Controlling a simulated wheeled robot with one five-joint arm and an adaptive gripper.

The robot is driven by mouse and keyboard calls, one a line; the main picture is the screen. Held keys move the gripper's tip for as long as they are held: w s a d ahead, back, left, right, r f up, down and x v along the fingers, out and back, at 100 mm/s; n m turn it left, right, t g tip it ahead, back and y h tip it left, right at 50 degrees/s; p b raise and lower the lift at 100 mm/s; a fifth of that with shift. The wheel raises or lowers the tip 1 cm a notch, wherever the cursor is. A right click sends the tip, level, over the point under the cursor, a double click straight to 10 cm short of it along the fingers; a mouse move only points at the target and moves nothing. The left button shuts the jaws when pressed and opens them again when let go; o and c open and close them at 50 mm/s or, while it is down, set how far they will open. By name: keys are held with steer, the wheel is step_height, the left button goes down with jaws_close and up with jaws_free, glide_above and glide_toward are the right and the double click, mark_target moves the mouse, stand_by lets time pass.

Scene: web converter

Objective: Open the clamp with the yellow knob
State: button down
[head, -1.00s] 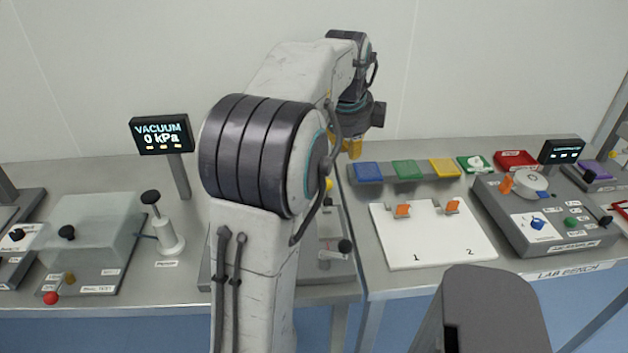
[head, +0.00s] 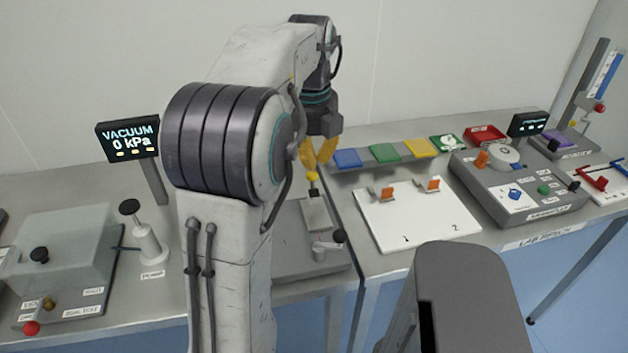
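The yellow knob (head: 312,177) stands on a dark stem above a grey block of the clamp fixture (head: 316,212), just right of my arm. My gripper (head: 317,158) has yellow fingers pointing down and is just above the knob. The fingers look spread apart with nothing between them. A gap to the knob is hard to judge from this angle. My arm hides the left part of the fixture.
A crank with a black knob (head: 338,237) sticks up at the fixture's front right. A white board (head: 410,222) with orange clips lies to the right. Blue, green and yellow pads (head: 385,153) stand behind it. A vacuum display (head: 128,138) and hand pump (head: 148,245) are at left.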

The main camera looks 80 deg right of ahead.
mark_target(311, 177)
steer(key=d+f+p, duration=0.5)
steer(key=f+p, duration=0.5)
steer(key=p, duration=0.2)
steer(key=shift+w+f+m, duration=0.15)
steer(key=shift+w+m, duration=0.15)
steer(key=shift+d, duration=0.1)
steer(key=shift+f, duration=0.15)
stand_by(0.5)
steer(key=shift+d+f+b, duration=0.1)
steer(key=shift+d+b, duration=0.05)
steer(key=shift+b, duration=0.3)
steer(key=shift+w+d+b, duration=0.2)
steer(key=shift+d+b, duration=0.2)
steer(key=shift+b, duration=0.55)
steer(key=shift+d+r+b, duration=0.2)
steer(key=shift+r+b, duration=0.1)
